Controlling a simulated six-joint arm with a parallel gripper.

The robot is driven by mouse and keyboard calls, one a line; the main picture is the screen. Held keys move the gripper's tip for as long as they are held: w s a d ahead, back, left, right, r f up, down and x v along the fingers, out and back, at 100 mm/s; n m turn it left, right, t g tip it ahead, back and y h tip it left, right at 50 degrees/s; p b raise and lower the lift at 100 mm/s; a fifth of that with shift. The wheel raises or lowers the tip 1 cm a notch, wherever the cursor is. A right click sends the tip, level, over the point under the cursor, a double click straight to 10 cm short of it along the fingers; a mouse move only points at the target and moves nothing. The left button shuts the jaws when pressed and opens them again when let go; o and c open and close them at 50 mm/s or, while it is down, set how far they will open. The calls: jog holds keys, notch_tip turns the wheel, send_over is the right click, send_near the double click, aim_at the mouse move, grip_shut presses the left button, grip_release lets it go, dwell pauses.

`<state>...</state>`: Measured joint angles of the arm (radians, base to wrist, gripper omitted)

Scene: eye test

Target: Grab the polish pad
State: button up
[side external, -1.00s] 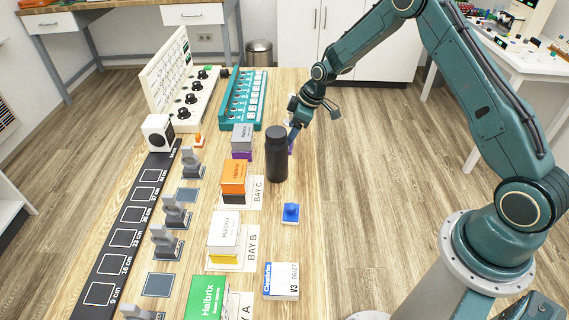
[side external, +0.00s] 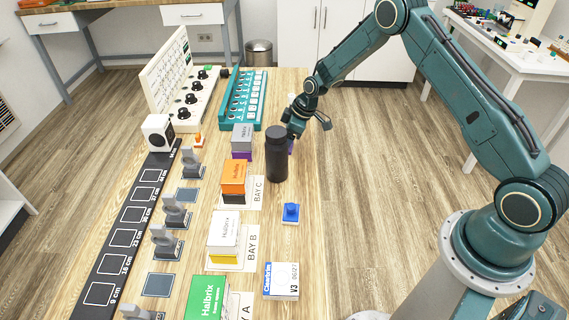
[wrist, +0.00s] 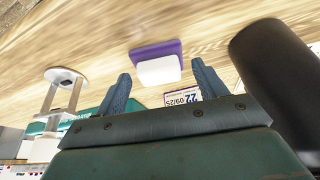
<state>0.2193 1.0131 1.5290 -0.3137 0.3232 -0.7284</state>
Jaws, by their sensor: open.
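A pad with a purple layer and a white block (wrist: 157,68) lies on the wooden table in the wrist view, framed between my fingers and beyond their tips; it looks like the polish pad. In the side view only a sliver of purple (side external: 291,147) shows, mostly hidden behind the black bottle (side external: 277,155) and my gripper. My gripper (wrist: 161,75) is open with nothing held. In the side view my gripper (side external: 292,134) is low over the table, just behind the bottle, its fingertips partly hidden.
The bottle (wrist: 285,85) stands close on the right in the wrist view. A blue knobbed block (side external: 291,212) and a white-and-blue box (side external: 281,281) lie nearer the camera. Halbrix boxes (side external: 234,177) line the left. A teal panel (side external: 243,98) stands behind.

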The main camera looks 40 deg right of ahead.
jog(key=c, duration=1.1)
jog(key=shift+o, duration=0.2)
jog(key=shift+r, duration=0.15)
notch_tip(320, 180, up, 20)
